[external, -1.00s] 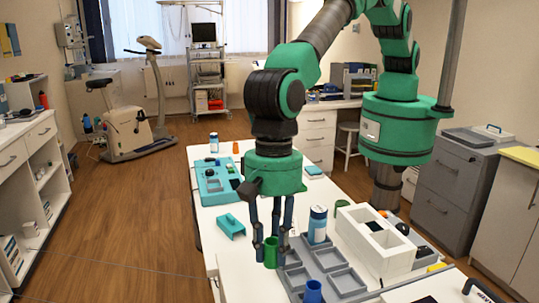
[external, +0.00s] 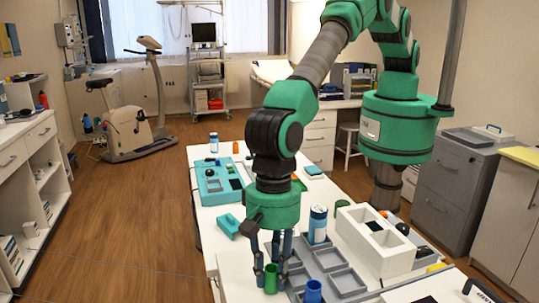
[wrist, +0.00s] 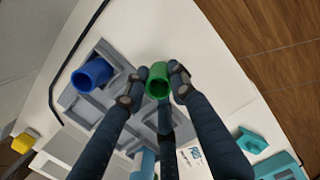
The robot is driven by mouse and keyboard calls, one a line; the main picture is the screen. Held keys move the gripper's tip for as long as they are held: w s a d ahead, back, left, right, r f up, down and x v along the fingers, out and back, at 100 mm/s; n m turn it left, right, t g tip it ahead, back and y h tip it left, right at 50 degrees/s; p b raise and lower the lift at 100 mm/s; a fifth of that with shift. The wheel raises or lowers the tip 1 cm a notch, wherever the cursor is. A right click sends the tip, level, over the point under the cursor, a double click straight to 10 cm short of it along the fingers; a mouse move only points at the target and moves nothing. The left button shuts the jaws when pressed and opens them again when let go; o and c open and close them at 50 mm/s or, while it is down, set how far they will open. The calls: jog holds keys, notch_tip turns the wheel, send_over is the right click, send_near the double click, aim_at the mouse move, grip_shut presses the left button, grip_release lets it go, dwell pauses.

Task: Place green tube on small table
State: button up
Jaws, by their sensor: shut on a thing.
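My gripper (external: 270,268) is shut on a green tube (external: 270,279), with dark fingers pressed on its sides. In the wrist view the green tube (wrist: 158,72) stands between the fingertips (wrist: 157,88), its open end facing the camera. It is beside the grey compartment tray (external: 347,281), at the near left part of the white table (external: 215,240). I cannot tell whether its lower end touches the table. No separate small table is clearly identifiable.
A blue tube (external: 313,292) stands in the grey tray, and a blue-and-white can (external: 318,225) stands behind it. A white box with openings (external: 375,250) is to the right. A teal block (external: 229,227) and teal case (external: 212,184) lie farther back left.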

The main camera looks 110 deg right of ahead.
jog(key=shift+f, duration=0.15)
jog(key=shift+f, duration=0.2)
jog(key=o, duration=1)
jog(key=shift+r, duration=0.15)
jog(key=r, duration=0.4)
jog(key=d+r, duration=0.1)
jog(key=r, duration=0.7)
jog(key=shift+s+d+b, duration=0.25)
jog(key=shift+b, duration=0.05)
jog(key=shift+r, duration=0.1)
